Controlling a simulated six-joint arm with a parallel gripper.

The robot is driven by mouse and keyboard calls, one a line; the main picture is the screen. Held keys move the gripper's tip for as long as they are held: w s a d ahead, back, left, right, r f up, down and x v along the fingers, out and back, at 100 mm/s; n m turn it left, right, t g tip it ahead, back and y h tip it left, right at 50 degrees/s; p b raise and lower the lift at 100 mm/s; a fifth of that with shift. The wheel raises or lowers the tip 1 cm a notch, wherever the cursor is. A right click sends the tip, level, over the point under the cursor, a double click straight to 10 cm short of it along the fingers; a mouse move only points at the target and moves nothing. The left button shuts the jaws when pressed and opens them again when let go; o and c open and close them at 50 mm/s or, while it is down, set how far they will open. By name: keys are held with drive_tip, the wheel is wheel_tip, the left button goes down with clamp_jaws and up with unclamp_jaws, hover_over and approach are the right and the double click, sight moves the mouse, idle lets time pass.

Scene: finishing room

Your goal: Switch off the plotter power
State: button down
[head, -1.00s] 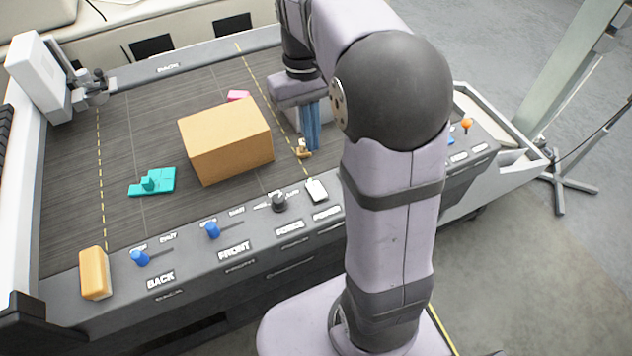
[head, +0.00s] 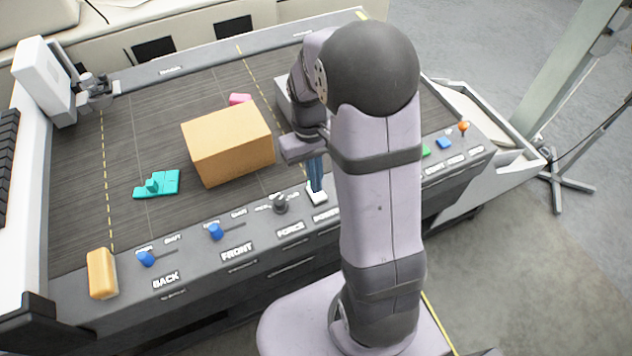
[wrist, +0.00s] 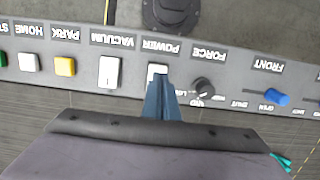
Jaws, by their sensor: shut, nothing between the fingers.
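The plotter's white power rocker switch (head: 319,198) sits on the front control panel, right of the black force knob (head: 280,203). In the wrist view the power switch (wrist: 157,69) is under the POWER label, partly covered by my fingertips. My gripper (head: 316,188) is shut and empty, its blue fingers pointing down at the switch. It also shows in the wrist view (wrist: 160,82), with the tips overlapping the switch's near edge. I cannot tell whether they touch it or which way the rocker is tilted.
The white vacuum switch (wrist: 110,72) is beside the power switch. Blue levers (head: 215,231) marked FRONT and BACK stand to the left. A cardboard box (head: 228,145), a teal block piece (head: 157,185) and a pink piece (head: 239,99) lie on the bed. A yellow block (head: 102,273) sits at the panel's left end.

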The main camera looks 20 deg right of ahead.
sight(318, 197)
drive_tip(key=shift+s+f, duration=0.15)
drive_tip(key=shift+f, duration=0.9)
drive_tip(key=shift+s+f, duration=0.25)
drive_tip(key=shift+f, duration=0.15)
drive_tip(key=shift+r, duration=0.15)
drive_tip(key=shift+w+p, duration=0.45)
drive_tip(key=shift+w, duration=0.5)
drive_tip(key=shift+r, duration=0.1)
